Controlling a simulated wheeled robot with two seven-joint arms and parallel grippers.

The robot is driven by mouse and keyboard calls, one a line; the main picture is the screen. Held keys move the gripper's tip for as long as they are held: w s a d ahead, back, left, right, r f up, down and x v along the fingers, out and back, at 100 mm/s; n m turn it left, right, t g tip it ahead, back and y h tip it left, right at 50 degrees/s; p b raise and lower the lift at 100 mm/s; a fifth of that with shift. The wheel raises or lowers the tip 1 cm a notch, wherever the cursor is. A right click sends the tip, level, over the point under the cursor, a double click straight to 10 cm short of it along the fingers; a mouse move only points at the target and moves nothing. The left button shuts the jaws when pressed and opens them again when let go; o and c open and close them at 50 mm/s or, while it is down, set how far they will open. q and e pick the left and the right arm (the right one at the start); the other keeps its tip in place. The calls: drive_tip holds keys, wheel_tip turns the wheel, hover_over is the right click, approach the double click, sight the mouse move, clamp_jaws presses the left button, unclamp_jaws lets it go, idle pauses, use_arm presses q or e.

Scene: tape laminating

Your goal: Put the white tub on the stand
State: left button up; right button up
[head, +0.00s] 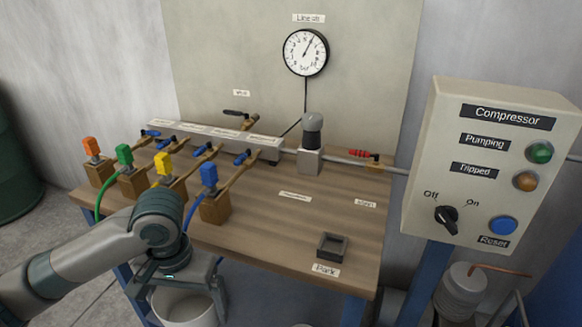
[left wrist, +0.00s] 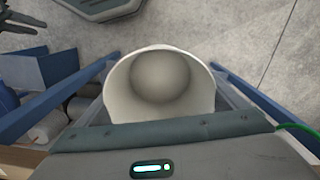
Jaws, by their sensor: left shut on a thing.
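The white tub (head: 183,307) is low in front of the table's front edge, at the bottom of the head view. My left gripper (head: 180,288) is shut on it, with grey fingers on either side of its rim. In the left wrist view the tub (left wrist: 116,97) is seen through its open mouth, with its round grey inside showing. Its lower part is cut off in the head view. I cannot make out the stand in either view. A dark clawed shape at the top left of the left wrist view looks like my right gripper (left wrist: 22,22); its jaws are unclear.
The wooden table (head: 270,230) carries a valve manifold (head: 215,137), coloured valves on wooden blocks, and a small dark square tray (head: 332,245) by the Park label. The compressor panel (head: 490,170) stands at the right. Bare concrete floor (left wrist: 220,35) shows beyond the tub.

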use_arm(q)
drive_tip(key=shift+a+r+n, duration=0.4)
drive_tip(key=shift+a+r, duration=0.05)
drive_tip(key=shift+r, duration=0.55)
drive_tip(key=shift+d, duration=0.15)
drive_tip(key=shift+r, duration=0.15)
wheel_tip(320, 180, up, 5)
drive_tip(key=p, duration=0.5)
wheel_tip(320, 180, up, 5)
drive_tip(key=p, duration=0.5)
hover_over(190, 317)
drive_tip(key=shift+r+p, duration=0.35)
drive_tip(key=shift+p, duration=0.3)
use_arm(e)
wheel_tip(190, 317, down, 17)
drive_tip(key=w+a+t, duration=0.1)
drive_tip(key=a+t, duration=0.1)
drive_tip(key=shift+w+y, duration=0.3)
drive_tip(key=shift+w, duration=0.05)
drive_tip(key=shift+r, duration=0.1)
